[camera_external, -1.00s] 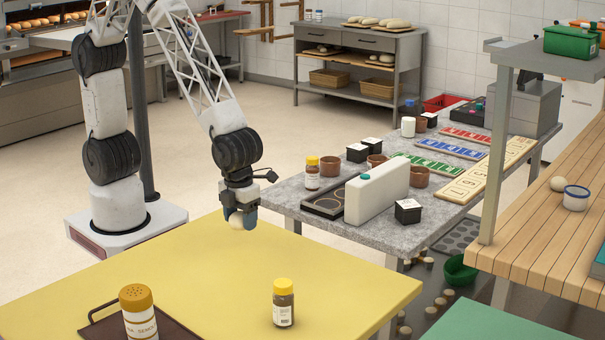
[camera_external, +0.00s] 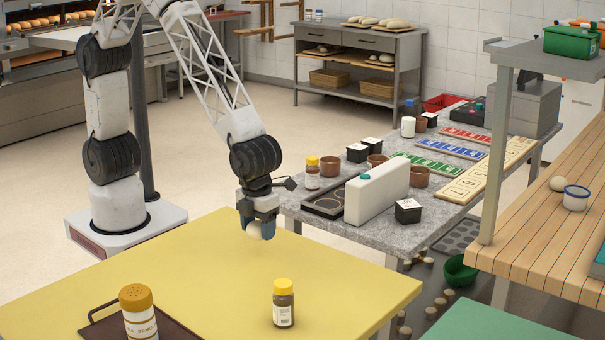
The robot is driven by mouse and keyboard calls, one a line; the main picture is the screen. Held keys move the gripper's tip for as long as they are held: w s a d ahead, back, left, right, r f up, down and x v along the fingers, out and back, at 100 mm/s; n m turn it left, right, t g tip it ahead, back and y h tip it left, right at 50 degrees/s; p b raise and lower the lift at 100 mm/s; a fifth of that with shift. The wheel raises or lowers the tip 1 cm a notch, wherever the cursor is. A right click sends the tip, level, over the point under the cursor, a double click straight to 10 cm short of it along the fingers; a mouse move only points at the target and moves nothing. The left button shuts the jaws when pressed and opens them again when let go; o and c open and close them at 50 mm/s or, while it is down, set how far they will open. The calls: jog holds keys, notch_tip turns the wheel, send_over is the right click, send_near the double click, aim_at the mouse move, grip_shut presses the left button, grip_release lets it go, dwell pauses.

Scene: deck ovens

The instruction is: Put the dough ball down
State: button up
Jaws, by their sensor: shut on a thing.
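The pale, round dough ball (camera_external: 255,231) is between the fingers of my gripper (camera_external: 256,226). My gripper is shut on it and points down. The ball is over the far right part of the yellow table (camera_external: 200,262). I cannot tell for certain whether the ball is just above the table top or touching it. The fingers cover part of the ball's sides.
A yellow-capped jar (camera_external: 283,303) stands on the yellow table, with a shaker (camera_external: 138,312) by a dark tray (camera_external: 178,330) at the front. A grey stone table (camera_external: 385,228) with a white canister (camera_external: 377,192) stands to the right. The middle of the yellow table is clear.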

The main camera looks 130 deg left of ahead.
send_over(290, 267)
jog(key=shift+f, duration=0.45)
jog(key=shift+f, duration=1.75)
jog(key=shift+f, duration=0.15)
jog(key=o, duration=0.9)
jog(key=shift+o, duration=0.2)
notch_tip(290, 267, up, 12)
